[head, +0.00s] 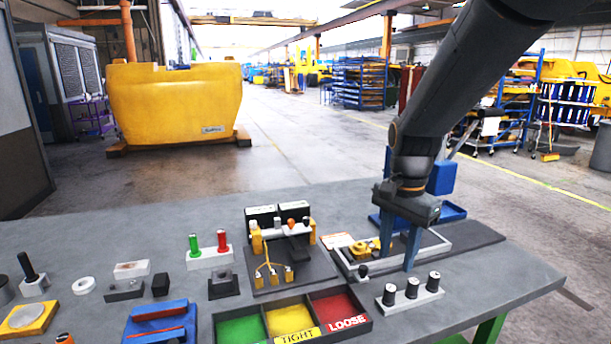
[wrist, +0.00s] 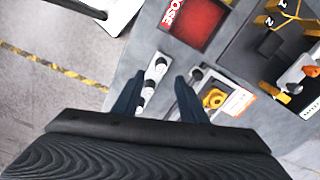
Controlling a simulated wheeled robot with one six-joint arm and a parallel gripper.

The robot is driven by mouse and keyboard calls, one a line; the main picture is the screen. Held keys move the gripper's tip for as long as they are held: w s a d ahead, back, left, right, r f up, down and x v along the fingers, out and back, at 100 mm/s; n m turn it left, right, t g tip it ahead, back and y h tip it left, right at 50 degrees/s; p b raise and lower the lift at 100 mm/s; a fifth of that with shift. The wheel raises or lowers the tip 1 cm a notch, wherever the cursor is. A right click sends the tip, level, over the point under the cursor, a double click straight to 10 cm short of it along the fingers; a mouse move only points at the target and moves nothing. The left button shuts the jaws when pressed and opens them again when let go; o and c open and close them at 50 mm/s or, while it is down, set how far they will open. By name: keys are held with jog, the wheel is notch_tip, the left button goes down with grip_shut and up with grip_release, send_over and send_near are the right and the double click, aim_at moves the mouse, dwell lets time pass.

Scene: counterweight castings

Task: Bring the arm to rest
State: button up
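My gripper (head: 400,245) hangs fingers-down over the right part of the grey table (head: 480,282). Its two blue fingers are spread apart with nothing visible between them. The fingertips show beside a grey framed fixture holding a yellow part (head: 365,247) and behind a white block with black-topped pegs (head: 410,298). I cannot tell whether the fingertips touch anything. In the wrist view the open fingers (wrist: 160,92) frame the peg block (wrist: 152,82), with the yellow part (wrist: 214,98) right of them.
A sorting tray (head: 374,325) with green, yellow and red compartments lies at the front. A black fixture (head: 290,268) stands behind it. A blue holder (head: 160,325), a block with green and red pegs (head: 208,256) and small parts fill the left. The table's front right is bare.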

jog(key=s+f+n+t, duration=0.1)
jog(key=s+f+n, duration=0.7)
jog(key=s, duration=0.5)
jog(key=shift+n, duration=1.2)
